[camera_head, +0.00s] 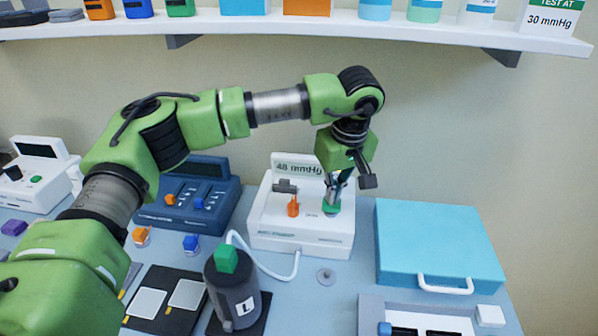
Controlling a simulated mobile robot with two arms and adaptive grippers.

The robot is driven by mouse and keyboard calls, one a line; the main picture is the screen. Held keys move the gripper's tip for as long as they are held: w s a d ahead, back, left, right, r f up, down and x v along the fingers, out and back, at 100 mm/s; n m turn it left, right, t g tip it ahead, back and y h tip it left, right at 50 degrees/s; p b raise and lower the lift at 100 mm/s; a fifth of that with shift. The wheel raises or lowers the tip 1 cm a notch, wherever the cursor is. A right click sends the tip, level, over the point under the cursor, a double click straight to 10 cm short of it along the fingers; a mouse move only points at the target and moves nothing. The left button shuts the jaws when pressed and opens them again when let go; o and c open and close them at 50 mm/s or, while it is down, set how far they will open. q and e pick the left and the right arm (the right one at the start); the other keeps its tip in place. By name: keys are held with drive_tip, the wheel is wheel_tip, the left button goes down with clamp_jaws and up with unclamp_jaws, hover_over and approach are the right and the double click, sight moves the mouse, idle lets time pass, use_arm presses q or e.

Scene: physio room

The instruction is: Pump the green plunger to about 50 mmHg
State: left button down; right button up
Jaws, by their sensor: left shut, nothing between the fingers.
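The white pump unit (275,243) stands at the middle of the bench. Its display (298,169) reads 48 mmHg. The green plunger (331,208) sits on the right part of the unit's top. My left gripper (335,196) points down with its fingers shut and empty, right over the green plunger. The tips appear to be on the plunger's top, but I cannot tell whether they press it. An orange part (293,207) and a grey lever (284,186) sit on the left of the unit. My right gripper is not in view.
A dark cylinder (232,292) marked L, with a green top, stands in front; a white hose (270,273) loops beside it. A blue case (435,240) stands right, a blue device (205,190) left. A shelf (400,27) above carries a card (550,18) reading "TEST AT 30 mmHg".

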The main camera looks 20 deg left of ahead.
use_arm(q)
drive_tip(key=shift+f, duration=0.35)
drive_tip(key=shift+r, duration=0.15)
drive_tip(key=shift+w+a+p+v, duration=0.15)
drive_tip(key=shift+p+v, duration=0.45)
drive_tip(key=shift+v, duration=0.4)
drive_tip(key=shift+w+a+p+v, duration=0.15)
drive_tip(key=shift+p+v, duration=0.45)
drive_tip(key=shift+v, duration=0.4)
drive_tip(key=shift+r, duration=0.15)
drive_tip(key=p+v, duration=0.2)
drive_tip(key=v, duration=0.1)
drive_tip(key=p+v, duration=0.1)
drive_tip(key=v, duration=0.1)
drive_tip(key=shift+w+a, duration=0.3)
drive_tip(key=shift+a, duration=0.1)
